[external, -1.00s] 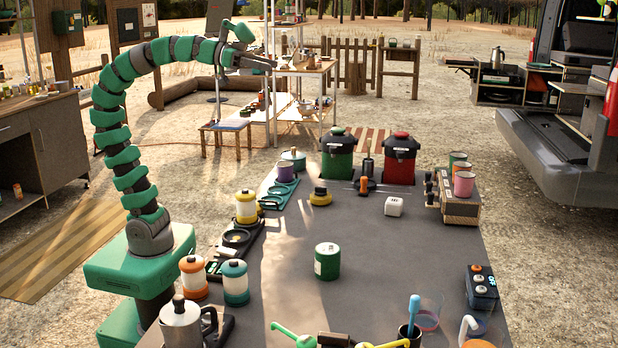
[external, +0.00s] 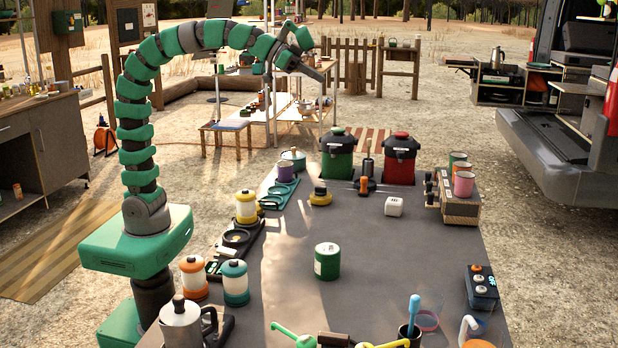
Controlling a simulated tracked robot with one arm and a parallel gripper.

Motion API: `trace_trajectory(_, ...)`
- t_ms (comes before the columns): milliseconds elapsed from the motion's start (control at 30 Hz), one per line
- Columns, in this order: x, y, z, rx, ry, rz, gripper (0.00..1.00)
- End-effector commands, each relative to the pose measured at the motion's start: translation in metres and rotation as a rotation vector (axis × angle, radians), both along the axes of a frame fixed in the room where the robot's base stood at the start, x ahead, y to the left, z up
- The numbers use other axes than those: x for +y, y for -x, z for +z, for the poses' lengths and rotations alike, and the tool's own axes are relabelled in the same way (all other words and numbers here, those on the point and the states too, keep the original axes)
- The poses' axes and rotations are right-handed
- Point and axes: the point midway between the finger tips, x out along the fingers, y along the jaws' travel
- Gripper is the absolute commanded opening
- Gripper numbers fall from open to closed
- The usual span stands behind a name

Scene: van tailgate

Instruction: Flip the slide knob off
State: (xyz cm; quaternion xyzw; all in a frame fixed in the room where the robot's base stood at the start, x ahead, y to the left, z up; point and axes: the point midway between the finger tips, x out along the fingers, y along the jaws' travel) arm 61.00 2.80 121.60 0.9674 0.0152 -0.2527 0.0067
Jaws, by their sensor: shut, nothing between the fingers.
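No slide knob can be made out for certain at this size. A dark control box (external: 481,288) with an orange knob, pale knobs and a small lit blue display stands at the table's right edge. A wooden box (external: 459,208) with several dark knobs on its left side stands farther back on the right. Which of them, if either, carries the slide knob I cannot tell. My gripper (external: 320,77) is shut and empty, high in the air in front of the background shelves. It points right and slightly down, far from both boxes and touching nothing.
Lanterns and a kettle (external: 181,325) line the left. The right-centre surface is clear.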

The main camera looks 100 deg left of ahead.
Motion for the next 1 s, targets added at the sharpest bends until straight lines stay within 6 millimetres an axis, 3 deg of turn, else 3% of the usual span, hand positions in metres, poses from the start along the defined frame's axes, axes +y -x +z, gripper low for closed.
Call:
trace_trajectory(100, 0.008, -0.026, -0.006, 0.059, 0.004, 0.009, 0.0)
trace_trajectory(500, 0.035, -0.094, -0.054, 0.249, 0.018, 0.036, 0.0)
trace_trajectory(1000, 0.074, -0.148, -0.136, 0.494, 0.04, 0.076, 0.0)
